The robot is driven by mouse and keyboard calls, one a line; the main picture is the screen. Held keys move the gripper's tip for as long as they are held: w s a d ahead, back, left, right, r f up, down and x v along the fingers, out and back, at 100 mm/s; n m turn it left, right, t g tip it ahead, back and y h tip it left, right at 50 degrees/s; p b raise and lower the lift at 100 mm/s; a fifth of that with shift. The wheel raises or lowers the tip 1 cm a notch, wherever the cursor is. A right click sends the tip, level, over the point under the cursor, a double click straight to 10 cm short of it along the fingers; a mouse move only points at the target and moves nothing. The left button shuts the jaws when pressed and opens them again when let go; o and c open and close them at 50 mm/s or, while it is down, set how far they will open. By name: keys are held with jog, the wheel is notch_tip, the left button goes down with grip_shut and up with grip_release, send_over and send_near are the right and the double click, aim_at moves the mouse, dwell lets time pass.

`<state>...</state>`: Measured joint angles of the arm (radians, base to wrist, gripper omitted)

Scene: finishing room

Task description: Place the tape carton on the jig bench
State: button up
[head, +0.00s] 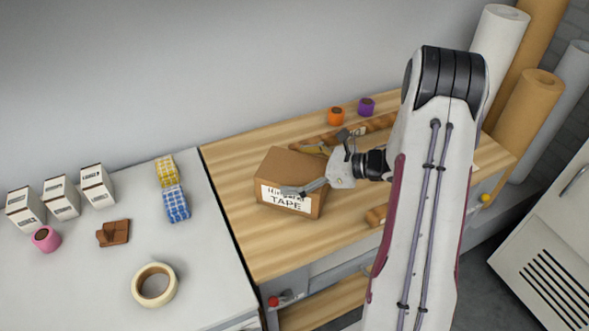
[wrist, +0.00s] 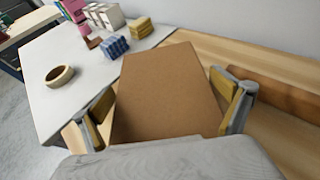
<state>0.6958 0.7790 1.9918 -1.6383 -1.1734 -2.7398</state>
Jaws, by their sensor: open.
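The tape carton (head: 288,180) is a brown cardboard box with a white label reading TAPE. It sits on the wooden bench top (head: 262,247), near its left edge, in the head view. I take this wooden bench for the jig bench. My gripper (head: 307,170) is at the carton's right side, with a finger in front of the label. In the wrist view the carton (wrist: 168,92) lies between the two open fingers, one on each side. I cannot tell whether either finger touches it.
A white table (head: 75,279) adjoins on the left, with a masking tape roll (head: 154,285), white boxes (head: 61,198), a brown block (head: 113,233) and checkered blocks (head: 174,203). Orange (head: 336,116) and purple (head: 366,106) rolls stand behind. Tall rolls (head: 527,112) stand at right.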

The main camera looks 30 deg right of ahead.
jog(key=v, duration=1.1)
jog(key=shift+s+d, duration=0.3)
jog(key=w+d+r+m+t+h, duration=0.2)
jog(key=w+r+m+h, duration=0.65)
jog(key=r+m, duration=0.25)
jog(key=s+a+r+m+h, duration=0.2)
jog(key=s+r+m+h, duration=0.25)
jog(key=r+m, duration=0.65)
jog(key=s+a+f+m+g+y, duration=0.1)
jog(key=s+a+f+m+g, duration=0.2)
jog(key=s+a+m, duration=0.7)
jog(key=s+a+f+m+g+y, duration=0.2)
jog(key=s+a+f+m, duration=0.1)
jog(key=s+a+m, duration=0.7)
jog(key=s+m, duration=0.3)
jog(key=s, duration=0.3)
jog(key=shift+s+g+y, duration=0.3)
jog(key=shift+s+g, duration=0.1)
